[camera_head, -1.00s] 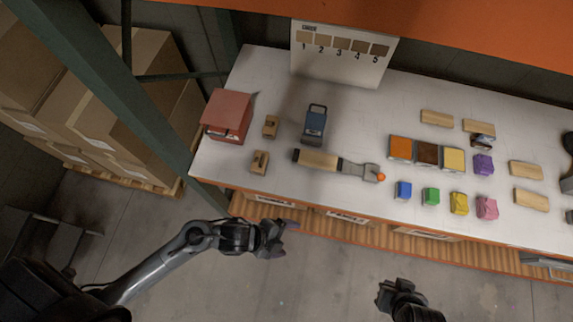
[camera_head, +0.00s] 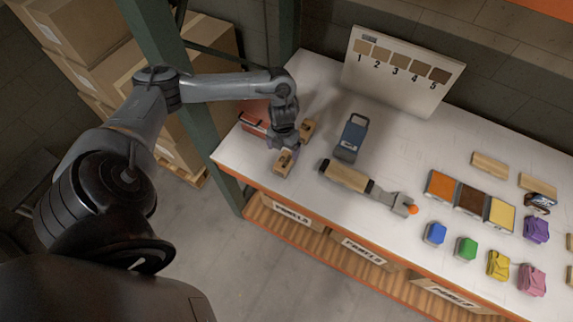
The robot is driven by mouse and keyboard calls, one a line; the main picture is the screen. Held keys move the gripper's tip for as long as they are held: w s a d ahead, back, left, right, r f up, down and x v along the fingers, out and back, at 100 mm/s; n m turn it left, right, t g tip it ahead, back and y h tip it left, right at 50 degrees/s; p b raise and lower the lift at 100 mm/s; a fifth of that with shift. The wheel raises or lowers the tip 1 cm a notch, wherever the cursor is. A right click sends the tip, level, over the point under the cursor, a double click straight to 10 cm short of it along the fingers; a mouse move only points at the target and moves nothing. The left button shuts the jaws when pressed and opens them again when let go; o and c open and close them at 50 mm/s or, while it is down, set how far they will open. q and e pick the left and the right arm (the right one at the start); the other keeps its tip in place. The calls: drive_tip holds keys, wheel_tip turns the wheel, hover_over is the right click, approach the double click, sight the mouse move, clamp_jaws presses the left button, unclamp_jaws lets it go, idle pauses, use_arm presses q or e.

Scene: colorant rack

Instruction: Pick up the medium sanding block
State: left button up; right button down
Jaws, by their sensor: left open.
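Two small brown wooden blocks with dark tops stand at the left end of the white table (camera_head: 400,150). The nearer block (camera_head: 284,165) is close to the front edge, and the farther block (camera_head: 308,129) is just behind it to the right. I cannot read which of them is the medium sanding block. My left gripper (camera_head: 285,150) is open and pointing down at the nearer block, hiding its back part. I cannot tell whether the fingers touch it. My right gripper is out of view.
A red box (camera_head: 254,117) is partly hidden behind my left arm. Colour trays (camera_head: 470,200) and coloured lumps lie farther right. A numbered board (camera_head: 402,70) stands at the back.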

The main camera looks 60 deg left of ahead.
sight(285, 161)
use_arm(q)
wheel_tip(285, 161, down, 4)
drive_tip(key=shift+d+r, duration=0.1)
drive_tip(key=shift+r, duration=0.1)
drive_tip(key=f, duration=0.3)
drive_tip(key=f+p, duration=0.1)
drive_tip(key=shift+w+d+f, duration=0.1)
drive_tip(key=shift+d+f, duration=0.05)
drive_tip(key=shift+d, duration=0.1)
drive_tip(key=shift+f, duration=0.5)
drive_tip(key=c, duration=1.1)
drive_tip(key=shift+o, duration=0.2)
drive_tip(key=shift+r, duration=0.1)
